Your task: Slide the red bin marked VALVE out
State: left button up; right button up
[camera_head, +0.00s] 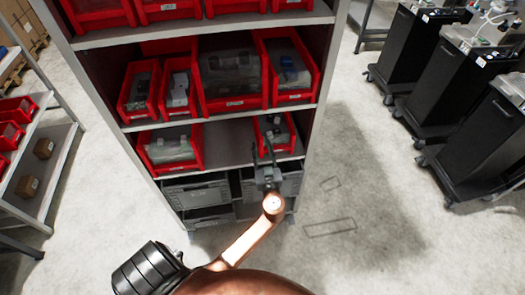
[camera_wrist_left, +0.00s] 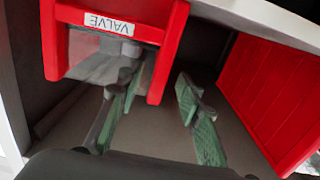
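The red VALVE bin (camera_head: 288,147) sits at the right end of the lowest red-bin shelf in the head view, with dark and grey contents inside. In the left wrist view the VALVE bin (camera_wrist_left: 172,45) is at upper left, its white label upside down. My left gripper (camera_head: 262,151) is in front of that shelf, at the bin's left side. In the left wrist view the left gripper (camera_wrist_left: 160,88) is open, its green-padded fingers apart, with the edge of the bin's side wall appearing between them. Contact cannot be told. My right gripper is not in view.
Another red bin (camera_head: 172,147) stands on the same shelf to the left, with bare shelf between. Red bins fill the shelf above (camera_head: 230,75), and grey crates (camera_head: 198,192) stand below. Black carts (camera_head: 455,70) stand at right. The floor between is clear.

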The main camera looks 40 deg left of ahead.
pick_arm(q)
grip_shut()
dwell(0.8)
